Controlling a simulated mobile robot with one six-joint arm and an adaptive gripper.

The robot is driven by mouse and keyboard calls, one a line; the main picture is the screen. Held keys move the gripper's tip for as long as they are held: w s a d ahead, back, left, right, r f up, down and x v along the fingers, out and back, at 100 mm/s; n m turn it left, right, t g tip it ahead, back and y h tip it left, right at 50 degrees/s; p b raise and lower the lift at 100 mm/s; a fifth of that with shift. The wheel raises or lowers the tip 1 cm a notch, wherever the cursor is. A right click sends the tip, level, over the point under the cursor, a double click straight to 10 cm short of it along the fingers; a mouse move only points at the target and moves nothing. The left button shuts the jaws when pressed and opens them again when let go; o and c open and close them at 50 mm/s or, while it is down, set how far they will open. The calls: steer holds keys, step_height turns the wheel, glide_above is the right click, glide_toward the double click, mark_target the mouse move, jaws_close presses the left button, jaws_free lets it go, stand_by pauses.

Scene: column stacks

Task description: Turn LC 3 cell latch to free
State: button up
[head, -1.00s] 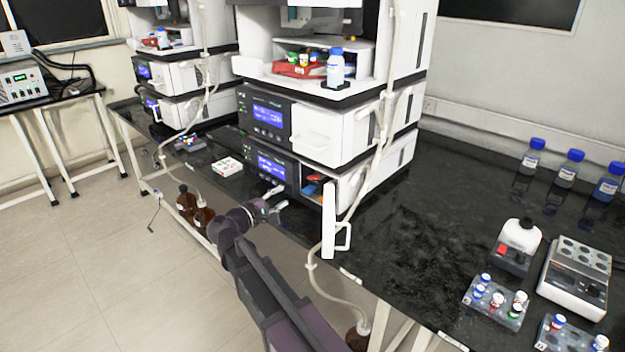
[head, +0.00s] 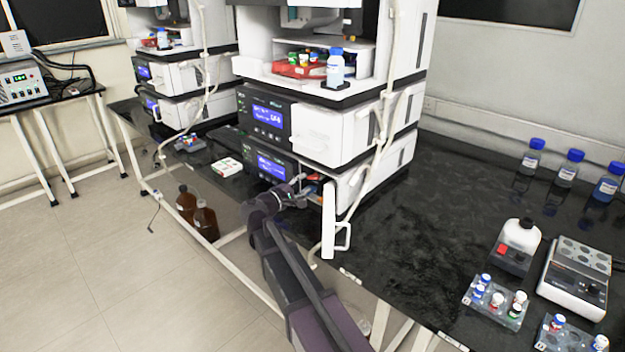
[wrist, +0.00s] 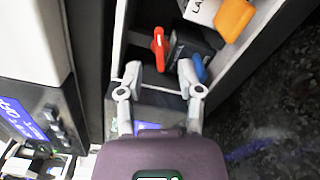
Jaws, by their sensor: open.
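The lowest module of the near stack has its white door (head: 328,222) swung open, showing an open bay (wrist: 225,55). In the wrist view a red lever (wrist: 158,46) stands in the bay beside a dark block (wrist: 188,48). A blue piece (wrist: 200,68) sits at that block's right side. I cannot read which of them is the LC 3 cell latch. My gripper (wrist: 159,74) is open and empty at the bay's mouth. Its fingertips lie either side of the red lever's line, apparently short of it. In the head view my gripper (head: 303,190) partly hides the bay.
An orange piece (wrist: 234,16) on a white labelled block (wrist: 204,10) lies deeper right in the bay. The open door stands just right of my gripper. A pale tube hangs along the stack's right side.

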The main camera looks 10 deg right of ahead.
mark_target(313, 178)
steer(key=shift+x, duration=2.15)
jaws_close()
